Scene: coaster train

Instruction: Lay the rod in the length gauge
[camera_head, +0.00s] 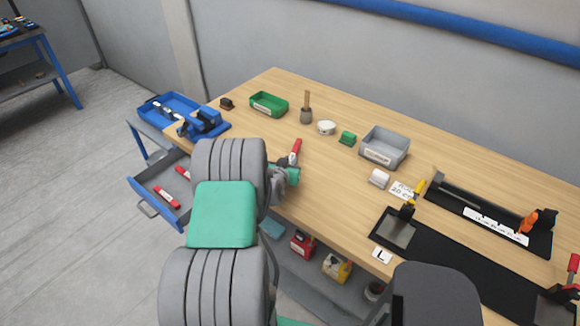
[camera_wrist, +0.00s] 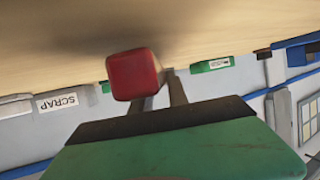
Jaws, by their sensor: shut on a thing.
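My gripper (camera_head: 292,166) is over the left part of the workbench and shut on a red bar (camera_head: 296,147). In the wrist view, the bar's square red end (camera_wrist: 134,76) fills the space in front of the fingers and hides part of them. The frames do not make clear whether this bar is the rod. A long black fixture (camera_head: 475,198) at the right, with a white label strip and yellow and orange end pieces, looks like the length gauge. My gripper is far to its left.
A grey bin (camera_head: 385,149), a green tray (camera_head: 268,104), a pestle-like tool (camera_head: 306,108) and small blocks stand at the back. A blue vise (camera_head: 203,123) is at the left. An open drawer (camera_head: 160,190) holds red pieces. A black mat (camera_head: 440,262) lies at the right.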

